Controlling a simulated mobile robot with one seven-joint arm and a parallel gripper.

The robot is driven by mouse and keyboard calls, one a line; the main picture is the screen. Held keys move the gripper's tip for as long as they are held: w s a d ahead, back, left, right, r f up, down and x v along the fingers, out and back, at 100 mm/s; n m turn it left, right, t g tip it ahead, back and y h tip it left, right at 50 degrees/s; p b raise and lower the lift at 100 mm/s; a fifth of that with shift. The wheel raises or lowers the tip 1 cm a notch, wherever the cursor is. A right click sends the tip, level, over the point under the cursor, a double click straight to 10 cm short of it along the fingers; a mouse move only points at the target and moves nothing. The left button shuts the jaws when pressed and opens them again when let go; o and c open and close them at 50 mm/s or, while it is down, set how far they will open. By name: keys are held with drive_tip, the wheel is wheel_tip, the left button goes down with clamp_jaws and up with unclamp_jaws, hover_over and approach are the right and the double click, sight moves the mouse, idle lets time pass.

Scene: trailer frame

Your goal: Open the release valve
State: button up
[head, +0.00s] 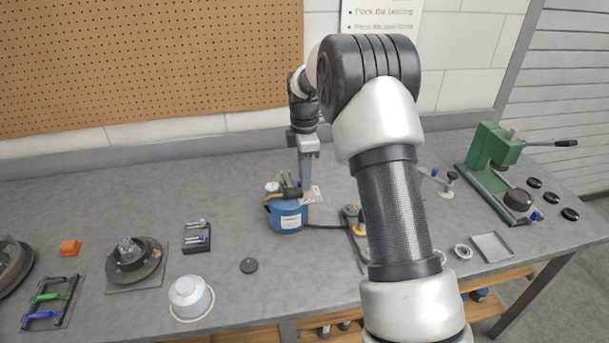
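A blue canister-like unit (288,218) with a white label stands on the workbench near the middle. It has a small round gauge-like part (272,187) on top, dark fittings and a yellow piece at its left. A dark hose (328,227) runs right from it. I cannot make out which fitting is the release valve. My gripper (306,186) points down at the top right of the blue unit, beside the dark fittings. It is seen edge-on, so its opening and any contact are unclear. My forearm hides part of the bench to the right.
A green press (495,160) and a shallow tray (491,247) are at right. Bare bench lies in front of the blue unit.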

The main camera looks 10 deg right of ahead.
clamp_jaws()
